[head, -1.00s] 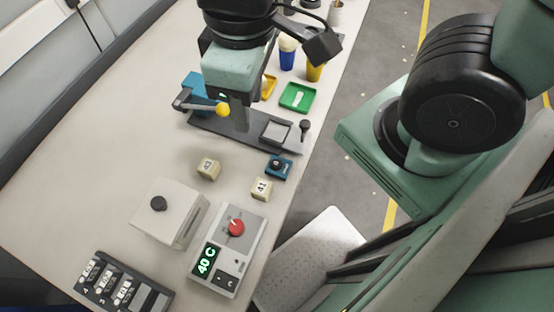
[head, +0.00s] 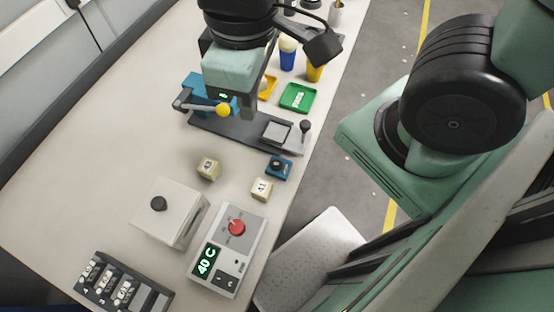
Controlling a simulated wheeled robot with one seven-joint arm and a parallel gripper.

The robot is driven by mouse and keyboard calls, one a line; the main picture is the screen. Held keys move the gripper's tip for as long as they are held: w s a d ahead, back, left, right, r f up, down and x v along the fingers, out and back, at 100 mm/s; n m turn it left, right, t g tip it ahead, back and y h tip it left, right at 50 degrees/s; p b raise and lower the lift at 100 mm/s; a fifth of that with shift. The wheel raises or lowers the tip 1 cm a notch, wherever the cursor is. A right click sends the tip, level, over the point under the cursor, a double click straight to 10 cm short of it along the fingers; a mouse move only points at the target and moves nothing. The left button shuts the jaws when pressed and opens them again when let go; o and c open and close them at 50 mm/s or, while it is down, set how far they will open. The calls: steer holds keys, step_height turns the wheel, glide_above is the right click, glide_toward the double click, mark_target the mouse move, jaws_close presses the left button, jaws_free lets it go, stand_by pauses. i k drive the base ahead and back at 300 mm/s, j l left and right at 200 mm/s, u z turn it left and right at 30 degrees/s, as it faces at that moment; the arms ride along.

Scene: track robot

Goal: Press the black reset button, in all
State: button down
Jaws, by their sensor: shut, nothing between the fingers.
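My gripper (head: 248,108) points down over the grey base of a blue lever device (head: 200,90); its fingers are shut and empty, their tips hard to make out. The device has a lever with a yellow ball (head: 222,110), a small green-lit display and a grey plate (head: 277,131). A black knob (head: 305,126) stands at the base's right end, apart from my gripper. Another round black button (head: 158,204) sits on top of a white box (head: 170,225). I see no readable reset label on either.
A control box (head: 212,278) with a red knob and a "40 C" display stands at the front. Numbered cubes (head: 208,168) (head: 262,189), a blue block (head: 279,167), a green tray (head: 297,97) and a black rack (head: 120,285) share the white table.

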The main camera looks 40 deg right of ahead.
mark_target(276, 164)
steer(key=k+j+z, duration=0.1)
steer(key=k, duration=0.45)
steer(key=k+j+z, duration=0.1)
steer(key=k, duration=0.4)
steer(key=j, duration=0.1)
